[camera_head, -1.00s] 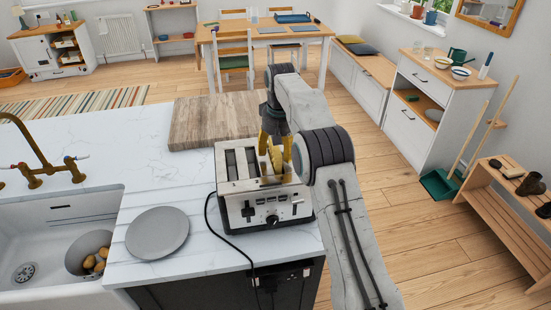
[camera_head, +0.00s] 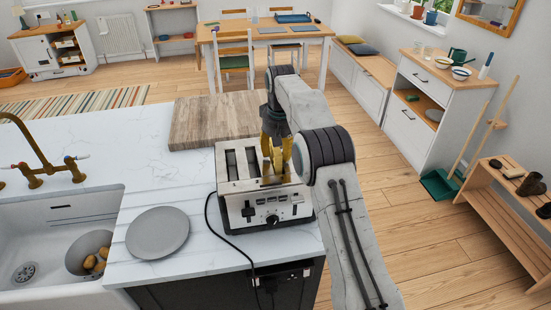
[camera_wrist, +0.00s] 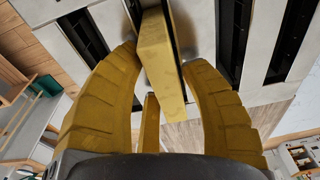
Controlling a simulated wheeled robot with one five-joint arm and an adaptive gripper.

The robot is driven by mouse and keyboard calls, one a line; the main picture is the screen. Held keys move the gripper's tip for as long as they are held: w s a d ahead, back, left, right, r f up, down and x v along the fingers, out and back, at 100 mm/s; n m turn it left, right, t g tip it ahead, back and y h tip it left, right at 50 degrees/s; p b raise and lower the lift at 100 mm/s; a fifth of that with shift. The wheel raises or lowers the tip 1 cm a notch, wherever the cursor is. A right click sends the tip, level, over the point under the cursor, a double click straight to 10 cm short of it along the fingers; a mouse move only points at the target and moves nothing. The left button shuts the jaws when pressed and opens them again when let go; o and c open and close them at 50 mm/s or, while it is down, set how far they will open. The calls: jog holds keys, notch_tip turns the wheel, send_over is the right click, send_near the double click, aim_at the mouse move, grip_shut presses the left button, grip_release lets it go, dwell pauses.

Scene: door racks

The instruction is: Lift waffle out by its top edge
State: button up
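The yellow waffle (camera_wrist: 160,60) stands upright in a slot of the silver toaster (camera_head: 231,202). Its upper part sticks out of the slot on the toaster's right side. In the head view my gripper (camera_head: 276,160) and the waffle overlap, and the waffle's lower part is hidden in the slot.
A grey plate (camera_head: 157,232) lies on the white counter left of the toaster, near the sink (camera_head: 50,235). A wooden board (camera_head: 200,122) lies behind the toaster. The toaster's black cord runs down the counter front. Open counter lies at the back left.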

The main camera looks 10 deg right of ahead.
grip_shut()
dwell(0.3)
